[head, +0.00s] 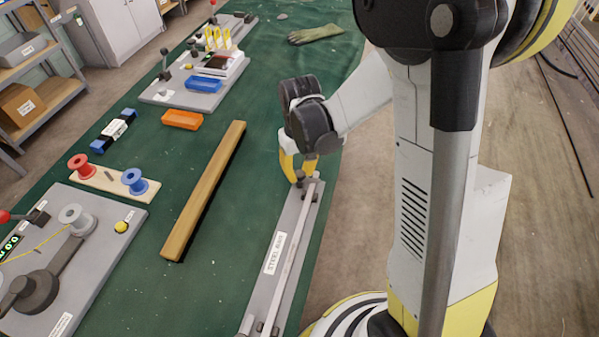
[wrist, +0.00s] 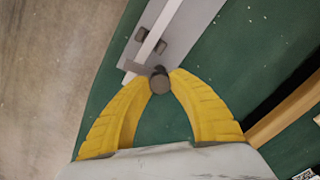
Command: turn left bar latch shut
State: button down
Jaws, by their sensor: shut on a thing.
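A grey plate (head: 290,215) labelled "STEEL BAR" lies along the right edge of the green table, with a pale bar (head: 288,250) lengthwise on it. At its far end is a latch with a dark round knob (wrist: 159,83). My gripper (head: 299,172) is at this end, its yellow fingers closed around the knob, one on each side. In the wrist view my gripper (wrist: 161,76) has the knob between its fingertips, beside the end of the bar (wrist: 157,32).
A wooden beam (head: 205,190) lies left of the plate, with clear green cloth between. Further left are a board with red and blue spools (head: 110,181), an orange tray (head: 182,120) and a blue tray (head: 205,84). A glove (head: 316,34) lies at the back.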

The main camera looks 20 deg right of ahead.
aim_at(300, 173)
jog(key=shift+m, duration=1)
jog(key=c, duration=1.1)
grip_release()
jog(key=shift+c, duration=0.2)
notch_tip(300, 173, up, 12)
